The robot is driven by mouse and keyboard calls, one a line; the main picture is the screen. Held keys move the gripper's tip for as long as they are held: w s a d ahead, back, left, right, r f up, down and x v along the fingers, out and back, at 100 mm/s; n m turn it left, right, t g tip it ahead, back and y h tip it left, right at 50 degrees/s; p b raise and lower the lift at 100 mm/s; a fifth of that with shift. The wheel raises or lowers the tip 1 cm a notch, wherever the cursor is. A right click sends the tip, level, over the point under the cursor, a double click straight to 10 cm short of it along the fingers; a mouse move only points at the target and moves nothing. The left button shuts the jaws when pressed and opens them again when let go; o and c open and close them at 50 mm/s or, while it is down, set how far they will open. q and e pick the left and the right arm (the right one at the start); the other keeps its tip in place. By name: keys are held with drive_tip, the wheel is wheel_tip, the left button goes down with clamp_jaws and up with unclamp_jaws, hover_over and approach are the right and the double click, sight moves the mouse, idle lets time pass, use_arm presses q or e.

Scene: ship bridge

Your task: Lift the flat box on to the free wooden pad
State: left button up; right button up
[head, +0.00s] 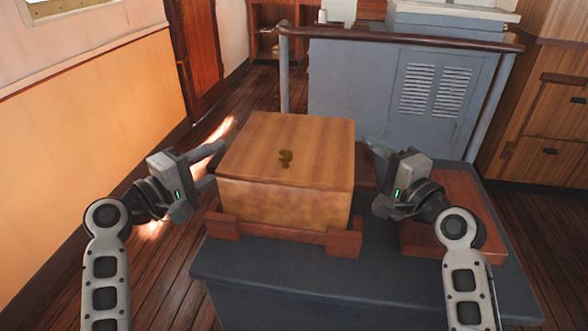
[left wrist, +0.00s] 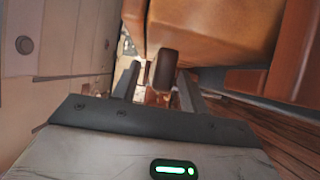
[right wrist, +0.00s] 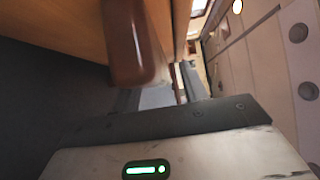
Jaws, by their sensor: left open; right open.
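The flat box (head: 285,180) is light wood with a small brass knob on its lid. It sits level in a reddish wooden cradle (head: 285,232) on a grey-blue table. The free wooden pad (head: 440,246) lies bare to its right, partly hidden by my right arm. My left gripper (head: 212,164) is open at the box's left side. In the left wrist view a dark handle (left wrist: 166,68) shows between its fingers. My right gripper (head: 372,162) is open at the box's right side. In the right wrist view a brown handle (right wrist: 128,50) shows near its fingers; contact is unclear.
The grey-blue table (head: 270,280) has clear room in front. Behind it stands a grey console (head: 350,90) with vents and a wooden rail (head: 400,38). Wooden cabinets (head: 545,110) are at the right, a panelled wall (head: 90,110) at the left.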

use_arm(q)
drive_tip(key=shift+x, duration=0.85)
use_arm(e)
drive_tip(key=shift+x, duration=0.85)
use_arm(q)
drive_tip(key=c, duration=0.9)
use_arm(e)
drive_tip(key=c, duration=0.9)
use_arm(q)
clamp_jaws()
use_arm(e)
clamp_jaws()
use_arm(q)
drive_tip(key=shift+a+f, duration=0.1)
